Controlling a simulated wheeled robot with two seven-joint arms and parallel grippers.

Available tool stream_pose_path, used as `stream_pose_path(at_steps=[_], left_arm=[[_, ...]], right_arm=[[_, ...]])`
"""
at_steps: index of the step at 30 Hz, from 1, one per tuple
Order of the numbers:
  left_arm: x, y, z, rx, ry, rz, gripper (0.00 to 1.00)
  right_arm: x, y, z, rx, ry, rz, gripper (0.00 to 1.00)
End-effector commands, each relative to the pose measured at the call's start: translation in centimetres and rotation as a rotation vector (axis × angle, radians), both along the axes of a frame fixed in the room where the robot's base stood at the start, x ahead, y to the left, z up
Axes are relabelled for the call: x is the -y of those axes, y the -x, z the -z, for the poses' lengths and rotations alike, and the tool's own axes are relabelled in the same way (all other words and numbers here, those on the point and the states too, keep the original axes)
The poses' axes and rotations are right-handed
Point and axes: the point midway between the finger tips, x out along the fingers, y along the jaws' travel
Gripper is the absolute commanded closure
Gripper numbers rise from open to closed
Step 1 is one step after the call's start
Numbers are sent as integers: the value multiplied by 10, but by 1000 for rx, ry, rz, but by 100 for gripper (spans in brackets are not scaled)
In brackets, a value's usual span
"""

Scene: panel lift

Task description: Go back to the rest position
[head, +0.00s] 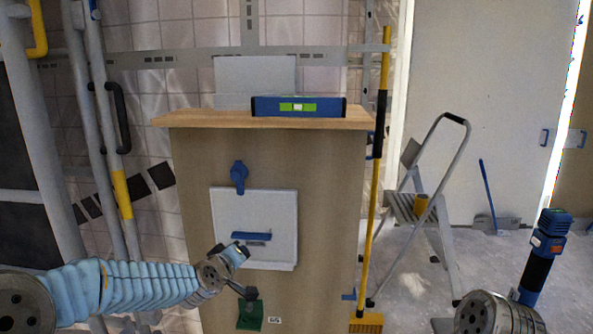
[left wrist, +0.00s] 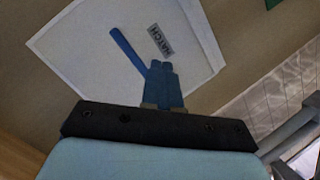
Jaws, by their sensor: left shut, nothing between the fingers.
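My left gripper (head: 238,252) is in front of the lower part of the white hatch panel (head: 228,210), at the end of my blue-sleeved left arm. In the left wrist view, its blue fingers (left wrist: 164,72) are together with nothing between them. The hatch (left wrist: 85,45) lies beyond them, with a blue bar handle (left wrist: 126,48) and a label reading HATCH. The fingers overlap the hatch in the picture; the handle is apart from them.
The hatch is on a wooden cabinet (head: 330,180) with a blue level (head: 298,106) on top. A blue knob (head: 239,174) sits above the hatch. A yellow pole (head: 375,210) and step ladder (head: 438,205) stand right. Pipes (head: 100,130) stand left.

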Motion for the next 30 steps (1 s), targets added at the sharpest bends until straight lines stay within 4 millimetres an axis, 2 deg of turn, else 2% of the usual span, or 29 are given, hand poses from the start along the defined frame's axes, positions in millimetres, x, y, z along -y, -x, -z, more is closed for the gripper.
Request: stream_pose_path(at_steps=[1, 2, 3, 5, 6, 8, 9, 11, 12, 15, 18, 21, 24, 30], left_arm=[[4, 11, 47, -80, -36, 30, 100], [6, 19, 72, -122, -56, 48, 100], [8, 31, 106, -181, -82, 74, 100], [12, 54, 154, -269, -120, 117, 100], [14, 72, 185, -327, -142, 149, 100], [18, 102, 228, -417, -172, 200, 100], [19, 125, 255, -477, -189, 235, 100], [23, 163, 292, -567, -211, 294, 100], [24, 189, 314, -625, -222, 333, 100], [29, 254, 355, -756, -240, 431, 100], [32, 308, 378, -856, -244, 512, 100], [34, 344, 389, -919, -241, 567, 100], [35, 361, 393, -948, -240, 597, 100], [35, 365, 394, -954, -240, 602, 100]], right_arm=[[0, 0, 0, 0, 0, 0, 57], [0, 0, 0, 0, 0, 0, 57], [0, 0, 0, 0, 0, 0, 57], [0, 0, 0, 0, 0, 0, 57], [0, 0, 0, 0, 0, 0, 57], [0, 0, 0, 0, 0, 0, 57], [0, 0, 0, 0, 0, 0, 57], [0, 0, 0, 0, 0, 0, 57], [0, 0, 0, 0, 0, 0, 57], [0, 0, 0, 0, 0, 0, 57], [0, 0, 0, 0, 0, 0, 57], [0, 0, 0, 0, 0, 0, 57], [0, 0, 0, 0, 0, 0, 57], [0, 0, 0, 0, 0, 0, 57]])
